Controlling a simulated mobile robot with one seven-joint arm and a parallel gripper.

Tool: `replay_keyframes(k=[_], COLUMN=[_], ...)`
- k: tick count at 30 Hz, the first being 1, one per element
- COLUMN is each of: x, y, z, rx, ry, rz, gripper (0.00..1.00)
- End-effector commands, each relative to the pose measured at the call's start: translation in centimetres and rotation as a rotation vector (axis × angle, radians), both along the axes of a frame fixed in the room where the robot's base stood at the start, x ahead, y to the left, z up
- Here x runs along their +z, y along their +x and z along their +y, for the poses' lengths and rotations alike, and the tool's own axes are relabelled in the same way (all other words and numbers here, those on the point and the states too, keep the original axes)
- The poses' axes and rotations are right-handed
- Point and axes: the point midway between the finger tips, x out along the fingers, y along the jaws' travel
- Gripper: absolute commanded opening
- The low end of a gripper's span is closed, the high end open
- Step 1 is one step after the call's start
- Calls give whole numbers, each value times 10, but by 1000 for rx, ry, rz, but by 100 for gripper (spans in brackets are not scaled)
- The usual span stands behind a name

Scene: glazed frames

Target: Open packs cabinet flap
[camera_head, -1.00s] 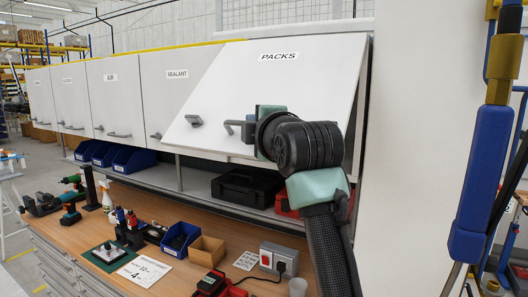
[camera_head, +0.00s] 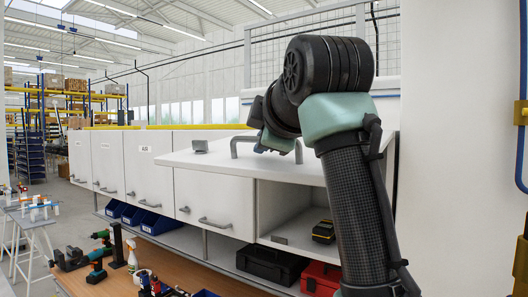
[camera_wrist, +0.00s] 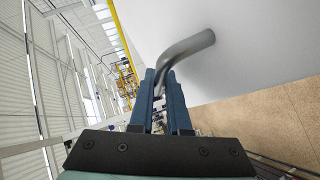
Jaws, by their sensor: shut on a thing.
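The white packs cabinet flap (camera_head: 218,164) is raised to nearly level in the head view, with the cabinet interior (camera_head: 287,203) open below it. The grey bar handle (camera_head: 240,143) stands on the flap's outer face. It also shows in the wrist view as a bent grey bar (camera_wrist: 190,48). My gripper (camera_head: 280,145) is at the handle, its fingers partly hidden by my wrist. In the wrist view, the blue fingers (camera_wrist: 163,78) are closed around the handle's end. The PACKS label is out of sight.
Closed white cabinet doors (camera_head: 215,196) run to the left, with handles. A yellow and black object (camera_head: 323,231) lies inside the open cabinet. A black case (camera_head: 271,263) and a red case (camera_head: 322,279) sit on the shelf below. A plain white wall stands close at right.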

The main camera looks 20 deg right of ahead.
Motion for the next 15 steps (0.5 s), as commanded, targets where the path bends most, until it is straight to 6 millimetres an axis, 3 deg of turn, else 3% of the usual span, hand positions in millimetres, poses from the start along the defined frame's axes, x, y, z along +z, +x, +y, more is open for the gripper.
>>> replay_keyframes(k=[6, 15], x=[11, 13], y=[-1, -2], z=[-1, -1], rx=[-5, -5], ry=[30, 38], rz=[22, 29], gripper=[0, 0])
